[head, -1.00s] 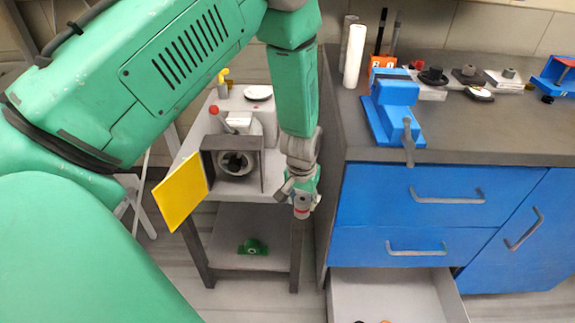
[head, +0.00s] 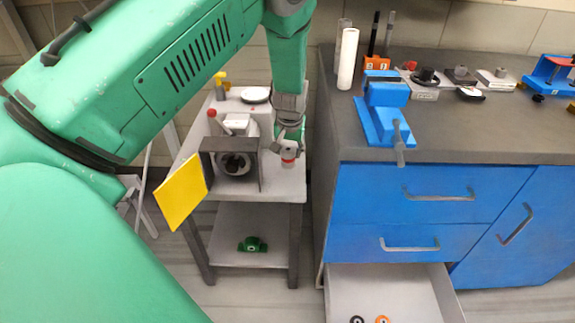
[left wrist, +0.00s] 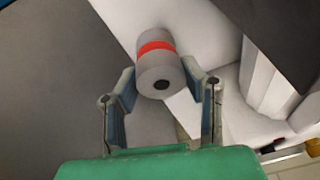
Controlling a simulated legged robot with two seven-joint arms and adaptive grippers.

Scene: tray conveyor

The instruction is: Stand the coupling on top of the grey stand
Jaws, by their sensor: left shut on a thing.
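The coupling (head: 289,153) is a short grey cylinder with a red band. My left gripper (head: 288,143) is shut on it and holds it near the right side of the cart top. In the left wrist view the coupling (left wrist: 158,66) lies at the fingertips of the gripper (left wrist: 160,92), its end with a dark hole facing the camera. Small blocks stand on the bench: a light one under a black knob (head: 427,76), a dark grey one (head: 461,77) and a white one (head: 497,79). I cannot tell which is the grey stand. My right gripper is not in view.
The cart (head: 286,185) carries a machine with a dark frame (head: 260,172) just left of my gripper. A yellow panel (head: 182,191) sticks out from it. The bench (head: 440,132) stands right, with a blue vise (head: 385,110) and white roll (head: 347,60). A lower drawer (head: 390,285) is open.

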